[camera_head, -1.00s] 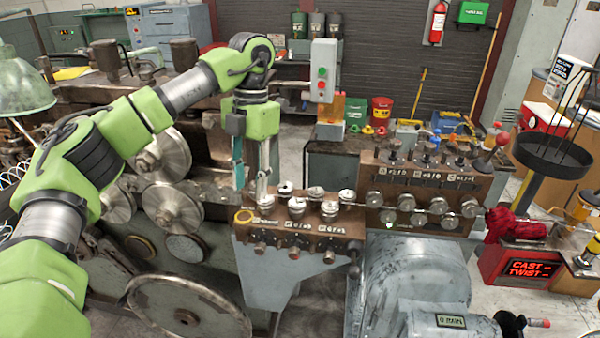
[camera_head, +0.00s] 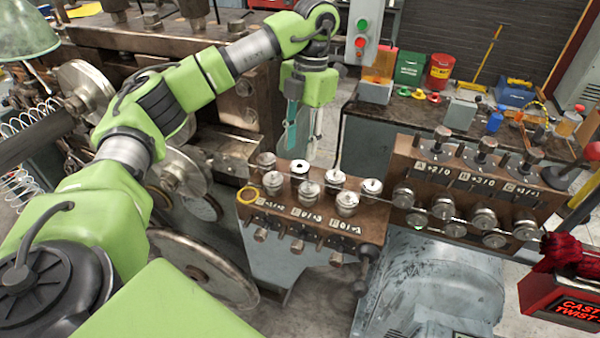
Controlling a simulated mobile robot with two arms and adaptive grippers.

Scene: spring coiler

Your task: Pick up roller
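Several short silver rollers stand upright on a brown plate (camera_head: 258,222) in the middle of the view. One roller (camera_head: 299,167) in the back row has a white top with a dark centre. Other rollers stand around it, such as the back-left roller (camera_head: 266,161) and the front roller (camera_head: 346,202). My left gripper (camera_head: 303,145) points down just behind the plate, near the back row. Its fingers look apart, and I see nothing held between them. The plate's back edge hides what lies below the fingertips. My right gripper is not in view.
A taller brown block (camera_head: 450,185) with knobs and more rollers stands right of the plate. A control box with buttons (camera_head: 362,35) rises behind the gripper. Large machine wheels (camera_head: 205,265) are at left.

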